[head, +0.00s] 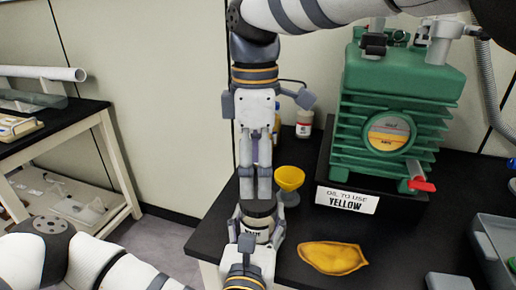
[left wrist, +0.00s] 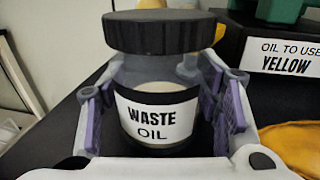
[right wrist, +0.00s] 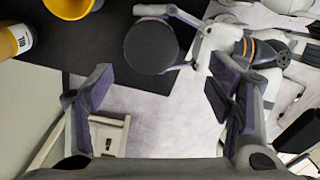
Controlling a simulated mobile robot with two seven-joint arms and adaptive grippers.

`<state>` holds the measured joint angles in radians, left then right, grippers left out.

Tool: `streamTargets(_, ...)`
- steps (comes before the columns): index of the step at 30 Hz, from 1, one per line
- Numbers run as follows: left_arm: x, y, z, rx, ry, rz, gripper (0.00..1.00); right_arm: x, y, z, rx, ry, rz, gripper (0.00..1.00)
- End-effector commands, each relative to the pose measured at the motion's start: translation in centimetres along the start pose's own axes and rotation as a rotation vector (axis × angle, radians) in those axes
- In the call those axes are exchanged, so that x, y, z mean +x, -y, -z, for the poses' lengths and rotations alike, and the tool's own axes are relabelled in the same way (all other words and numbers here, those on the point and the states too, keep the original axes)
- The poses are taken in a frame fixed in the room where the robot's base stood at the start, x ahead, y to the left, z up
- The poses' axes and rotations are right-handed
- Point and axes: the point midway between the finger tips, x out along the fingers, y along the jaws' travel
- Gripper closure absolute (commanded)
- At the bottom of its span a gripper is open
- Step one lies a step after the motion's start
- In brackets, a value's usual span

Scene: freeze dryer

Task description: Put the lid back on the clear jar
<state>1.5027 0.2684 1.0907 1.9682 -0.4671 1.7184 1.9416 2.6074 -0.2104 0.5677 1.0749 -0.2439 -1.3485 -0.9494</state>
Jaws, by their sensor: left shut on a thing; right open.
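The clear jar (left wrist: 160,118) carries a "WASTE OIL" label and stands upright between the fingers of my left gripper (left wrist: 163,105), which is shut on it. The black ribbed lid (left wrist: 160,32) is on top of the jar and looks level; I cannot tell whether it is screwed down. In the head view the jar (head: 256,224) is at the table's left front edge, partly hidden by my grippers. My right gripper (head: 255,193) is open and points down just above the lid. In the right wrist view the round lid top (right wrist: 151,46) lies beyond the open, empty fingers (right wrist: 155,92).
A yellow funnel cup (head: 289,178) stands close right of my right gripper. A yellow cloth-like piece (head: 332,257) lies right of the jar. The green pump (head: 400,115) stands behind the "OIL TO USE YELLOW" sign (head: 347,200). A white-labelled bottle (head: 304,123) is at the back.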

Motion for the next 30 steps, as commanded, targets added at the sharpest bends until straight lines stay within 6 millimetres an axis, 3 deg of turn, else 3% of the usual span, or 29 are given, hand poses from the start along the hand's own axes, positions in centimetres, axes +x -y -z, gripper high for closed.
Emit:
streamTargets(6, 0.0, 0.0, 0.1, 0.0, -0.001, 0.0, 1.0, -0.8, -0.3, -0.1, -0.864, 0.003, -0.017, 0.26)
streamTargets(12, 0.0, 0.0, 0.1, 0.0, -0.001, 0.0, 1.0, -1.4, -0.6, -0.2, -1.445, 0.018, -0.031, 0.26)
streamTargets(18, 0.0, 0.0, 0.1, 0.0, -0.001, 0.0, 1.0, -1.7, -0.8, -0.3, -1.65, 0.026, -0.036, 0.26)
streamTargets(26, 0.0, 0.0, 0.1, 0.0, -0.001, 0.0, 1.0, -1.7, -0.8, -0.3, -1.657, 0.027, -0.036, 0.26)
streamTargets(30, 0.0, 0.0, 0.1, 0.0, -0.001, 0.0, 1.0, -0.7, -0.8, -0.3, -1.656, 0.026, -0.034, 0.26)
